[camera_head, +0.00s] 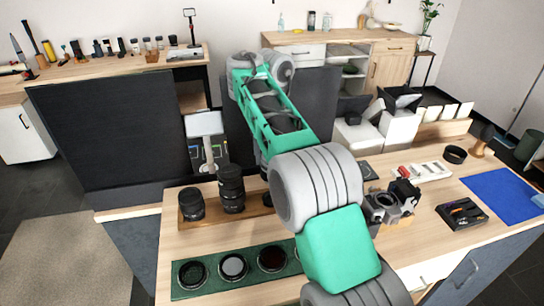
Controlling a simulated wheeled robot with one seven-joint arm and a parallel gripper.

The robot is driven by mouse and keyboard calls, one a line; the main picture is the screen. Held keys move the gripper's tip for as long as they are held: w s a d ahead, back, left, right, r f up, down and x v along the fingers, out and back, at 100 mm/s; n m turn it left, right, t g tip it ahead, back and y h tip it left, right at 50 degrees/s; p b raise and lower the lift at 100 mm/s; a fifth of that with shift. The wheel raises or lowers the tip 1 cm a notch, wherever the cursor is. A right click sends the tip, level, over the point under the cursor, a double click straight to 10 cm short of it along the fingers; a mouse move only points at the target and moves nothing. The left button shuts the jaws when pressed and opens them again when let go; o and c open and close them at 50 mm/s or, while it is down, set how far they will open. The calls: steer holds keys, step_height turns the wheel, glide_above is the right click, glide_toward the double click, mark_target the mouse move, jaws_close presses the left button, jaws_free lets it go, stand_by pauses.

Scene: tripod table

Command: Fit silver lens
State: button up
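No silver lens can be made out; my arm covers part of the table. A tall black lens (231,190) and a shorter black lens (191,205) stand upright on a wooden tray (214,223) at the left of the table. A dark item (267,199) on the same tray is partly hidden by my arm. A grey and black camera-like body (383,207) sits right of my arm, its front partly covered. My gripper does not show; it seems hidden behind my green and grey arm links, so its hold cannot be seen.
A green mat (217,284) with several round filters lies at the front left. At the right are a black tray (462,214), a blue mat (500,194), a black ring (455,154) and white boxes (364,137). A dark panel (112,128) rises behind the table.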

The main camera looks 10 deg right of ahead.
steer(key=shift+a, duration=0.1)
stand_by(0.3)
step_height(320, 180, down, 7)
steer(key=b, duration=0.6)
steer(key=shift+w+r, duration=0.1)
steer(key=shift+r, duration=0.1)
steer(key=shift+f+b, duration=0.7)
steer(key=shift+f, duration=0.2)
stand_by(2.2)
